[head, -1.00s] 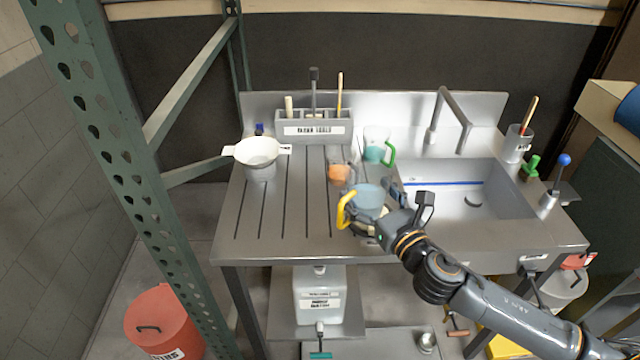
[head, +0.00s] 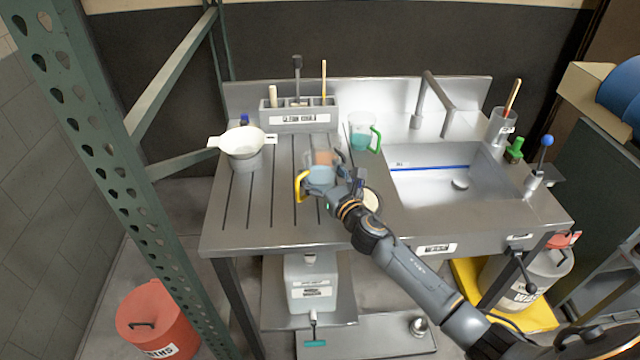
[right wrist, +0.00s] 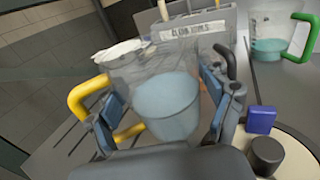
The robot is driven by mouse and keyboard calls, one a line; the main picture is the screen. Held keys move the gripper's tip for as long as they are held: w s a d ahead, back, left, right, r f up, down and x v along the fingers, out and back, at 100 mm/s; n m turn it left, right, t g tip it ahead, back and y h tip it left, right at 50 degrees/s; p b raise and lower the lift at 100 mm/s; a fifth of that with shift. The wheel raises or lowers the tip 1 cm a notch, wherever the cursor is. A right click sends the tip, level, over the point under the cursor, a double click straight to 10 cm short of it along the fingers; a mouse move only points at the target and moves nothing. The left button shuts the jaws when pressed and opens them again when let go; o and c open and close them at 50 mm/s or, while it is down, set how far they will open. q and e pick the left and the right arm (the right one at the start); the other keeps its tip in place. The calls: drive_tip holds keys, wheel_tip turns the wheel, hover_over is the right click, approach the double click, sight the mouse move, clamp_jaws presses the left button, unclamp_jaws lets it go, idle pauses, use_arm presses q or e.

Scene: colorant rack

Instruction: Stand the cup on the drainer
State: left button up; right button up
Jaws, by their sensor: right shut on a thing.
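The clear cup (head: 320,176) with a yellow handle is in my right gripper (head: 331,183), over the right part of the ribbed drainer (head: 232,226). In the right wrist view the cup (right wrist: 167,105) stands between the two fingers (right wrist: 165,108), roughly upright, with pale blue in its lower part. The yellow handle points left. The gripper hides the cup's base in the head view, so I cannot tell whether it touches the drainer. My left gripper is not in view.
An orange item (head: 322,157) is close behind the cup. A green-handled jug (head: 362,133) stands behind right, and a white strainer (head: 243,142) at the left. A tool holder (head: 299,116) is at the back. A pale round disc (head: 371,199) lies right of the gripper, before the sink (head: 440,190).

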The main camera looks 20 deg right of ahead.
sight(320, 183)
drive_tip(key=shift+w+f+b, duration=0.2)
drive_tip(key=shift+f+b, duration=0.2)
drive_tip(key=shift+f, duration=1.35)
drive_tip(key=shift+f+b, duration=0.3)
drive_tip(key=shift+b, duration=0.05)
drive_tip(key=o, duration=1.3)
drive_tip(key=shift+f, duration=0.1)
